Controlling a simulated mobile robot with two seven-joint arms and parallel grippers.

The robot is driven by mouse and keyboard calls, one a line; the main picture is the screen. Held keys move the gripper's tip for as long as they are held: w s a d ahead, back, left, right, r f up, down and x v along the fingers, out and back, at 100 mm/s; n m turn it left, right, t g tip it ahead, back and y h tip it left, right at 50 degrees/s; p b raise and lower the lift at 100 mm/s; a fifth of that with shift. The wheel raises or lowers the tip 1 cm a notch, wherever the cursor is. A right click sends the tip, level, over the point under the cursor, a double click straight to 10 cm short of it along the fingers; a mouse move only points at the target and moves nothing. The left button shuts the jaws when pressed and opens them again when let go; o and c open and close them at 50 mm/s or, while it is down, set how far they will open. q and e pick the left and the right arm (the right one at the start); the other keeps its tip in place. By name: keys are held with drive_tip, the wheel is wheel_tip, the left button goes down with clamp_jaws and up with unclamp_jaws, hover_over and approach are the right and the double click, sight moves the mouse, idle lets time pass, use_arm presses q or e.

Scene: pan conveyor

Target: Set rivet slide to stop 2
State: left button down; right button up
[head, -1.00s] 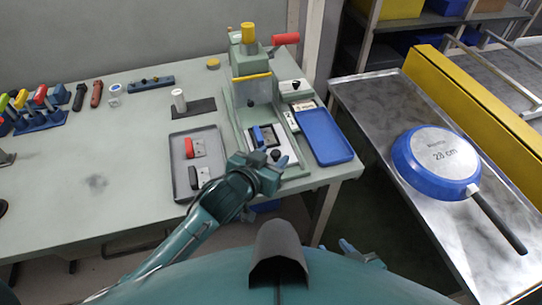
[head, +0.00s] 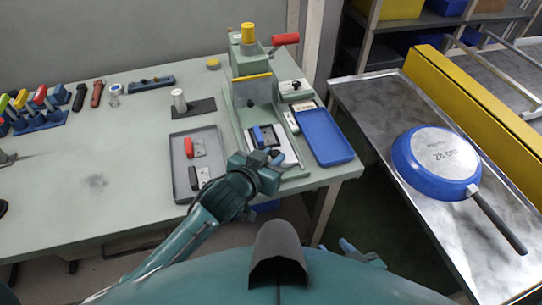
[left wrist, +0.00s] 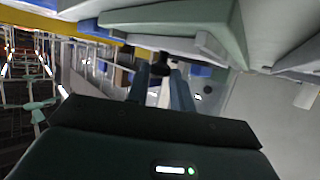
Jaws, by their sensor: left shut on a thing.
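The green riveting press (head: 252,90) stands at the right end of the bench, with a yellow knob on top and a red lever handle. On its base is the rivet slide (head: 270,136), with a blue block on a dark plate. My left gripper (head: 268,160) is at the front end of the slide, shut on what looks like the slide's handle, mostly hidden by the fingers. The left wrist view shows the two fingers (left wrist: 160,88) with a small dark thing between them. The stop marks are too small to read. A piece of my right gripper (head: 350,250) shows low.
A grey tray (head: 180,148) with red and black handled parts lies left of the press. A blue tray (head: 325,136) lies right of it. A blue pan (head: 436,160) lies upside down on the metal conveyor (head: 375,105). The bench's left middle is clear.

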sight(262, 138)
use_arm(q)
drive_tip(key=w, duration=0.2)
drive_tip(key=w+a, duration=0.1)
drive_tip(key=w, duration=0.2)
drive_tip(key=w+a, duration=0.1)
drive_tip(key=w, duration=0.1)
drive_tip(key=shift+w+a+p, duration=0.2)
drive_tip(key=shift+p, duration=0.15)
drive_tip(key=c, duration=1.3)
unclamp_jaws()
drive_tip(key=shift+o, duration=0.2)
drive_tip(key=shift+s, duration=0.1)
drive_tip(key=v, duration=1.3)
